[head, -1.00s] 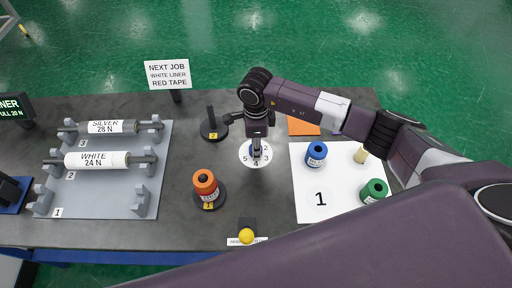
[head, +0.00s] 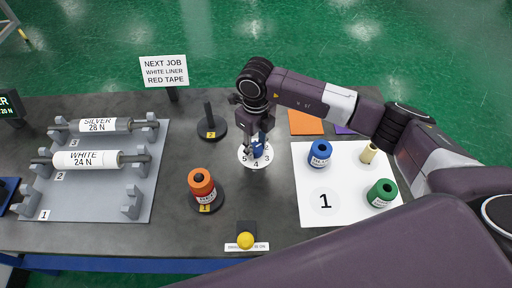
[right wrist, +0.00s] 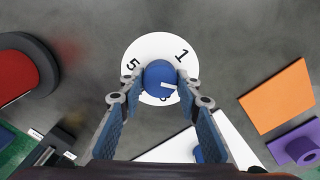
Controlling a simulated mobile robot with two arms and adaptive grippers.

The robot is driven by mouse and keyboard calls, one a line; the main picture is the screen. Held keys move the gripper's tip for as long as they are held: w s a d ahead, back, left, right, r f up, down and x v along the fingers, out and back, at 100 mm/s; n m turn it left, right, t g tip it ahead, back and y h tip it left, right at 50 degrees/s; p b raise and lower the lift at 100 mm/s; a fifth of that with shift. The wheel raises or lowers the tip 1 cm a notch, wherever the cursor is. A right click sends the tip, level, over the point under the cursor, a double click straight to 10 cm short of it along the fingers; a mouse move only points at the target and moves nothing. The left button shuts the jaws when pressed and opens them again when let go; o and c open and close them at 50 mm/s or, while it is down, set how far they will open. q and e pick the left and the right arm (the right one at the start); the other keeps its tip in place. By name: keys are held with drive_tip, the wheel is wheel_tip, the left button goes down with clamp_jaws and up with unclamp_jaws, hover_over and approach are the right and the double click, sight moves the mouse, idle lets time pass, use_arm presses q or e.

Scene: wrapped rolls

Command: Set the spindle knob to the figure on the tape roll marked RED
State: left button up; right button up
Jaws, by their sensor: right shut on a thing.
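The spindle knob (right wrist: 158,78) is blue with a white mark and sits on a white dial (right wrist: 135,52). The mark lies toward the right in the right wrist view; the figure it meets is not clear. Figures 5 and 1 show on the dial there, others are partly hidden. My right gripper (head: 255,150) is shut on the knob, its fingers either side. An orange tape roll (head: 201,183) stands on a dark base, a red band with a label below it; the label is too small to read surely. My left gripper is not in view.
A sign (head: 164,71) reads white liner, red tape. Silver and white rolls (head: 87,160) lie on a grey rack (head: 100,205) at left. Blue (head: 320,153) and green (head: 381,193) rolls stand on a white mat (head: 300,190). A yellow button (head: 245,240) is at the front edge.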

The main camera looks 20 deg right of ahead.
sight(256, 147)
drive_tip(key=shift+m, duration=0.5)
drive_tip(key=o, duration=1.2)
drive_tip(key=shift+c, duration=0.2)
wheel_tip(256, 147, up, 12)
